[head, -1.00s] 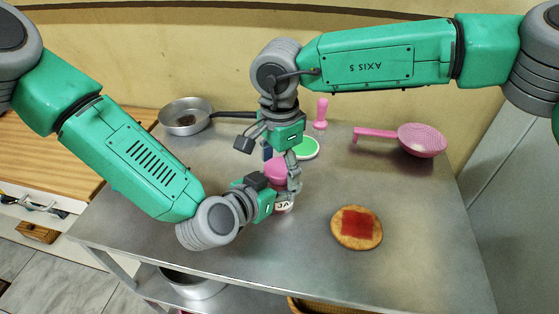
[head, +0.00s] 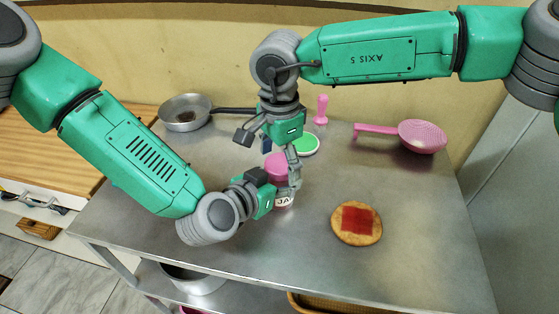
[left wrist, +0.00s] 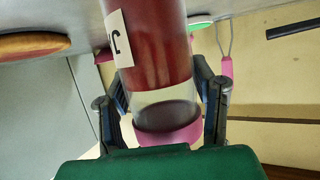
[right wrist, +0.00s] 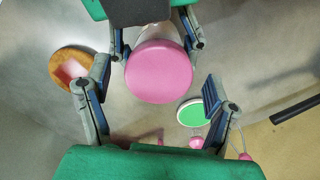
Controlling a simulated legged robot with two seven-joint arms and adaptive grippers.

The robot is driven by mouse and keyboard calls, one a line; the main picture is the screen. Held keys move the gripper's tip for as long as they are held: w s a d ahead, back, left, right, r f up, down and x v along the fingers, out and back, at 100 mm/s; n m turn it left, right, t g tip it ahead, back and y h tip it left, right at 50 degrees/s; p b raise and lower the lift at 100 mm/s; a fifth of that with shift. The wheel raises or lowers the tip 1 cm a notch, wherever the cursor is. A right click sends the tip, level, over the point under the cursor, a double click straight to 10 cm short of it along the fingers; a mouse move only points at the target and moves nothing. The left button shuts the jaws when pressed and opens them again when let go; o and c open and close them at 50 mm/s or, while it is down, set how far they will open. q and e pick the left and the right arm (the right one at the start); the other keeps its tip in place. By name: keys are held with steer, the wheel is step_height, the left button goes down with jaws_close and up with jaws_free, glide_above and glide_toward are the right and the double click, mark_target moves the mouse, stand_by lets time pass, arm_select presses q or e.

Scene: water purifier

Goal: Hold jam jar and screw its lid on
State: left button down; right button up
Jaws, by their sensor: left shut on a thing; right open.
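The jam jar (left wrist: 158,50) is a clear jar with red jam and a white label, standing on the steel table. In the left wrist view its pink lid (left wrist: 168,134) sits at its mouth; the right wrist view shows the round lid top (right wrist: 159,71). How tightly the lid sits cannot be told. My left gripper (left wrist: 165,92) is shut on the jar, one finger on each side below the lid. My right gripper (right wrist: 152,90) points down above the lid with its fingers spread, apart from it. In the head view the grippers partly hide the jar (head: 284,201) and lid (head: 276,167).
A round bread with red jam (head: 357,223) lies at the right front of the table (head: 300,262). A green-topped white disc (head: 306,145), a pink-handled tool (head: 321,110), a pink strainer (head: 422,136) and a pan (head: 186,112) are at the back.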

step_height(320, 180, up, 11)
steer(key=shift+r, duration=0.2)
steer(key=shift+w, duration=0.1)
arm_select(q)
steer(key=c, duration=0.6)
jaws_free()
steer(key=v, duration=1.2)
steer(key=shift+w, duration=0.1)
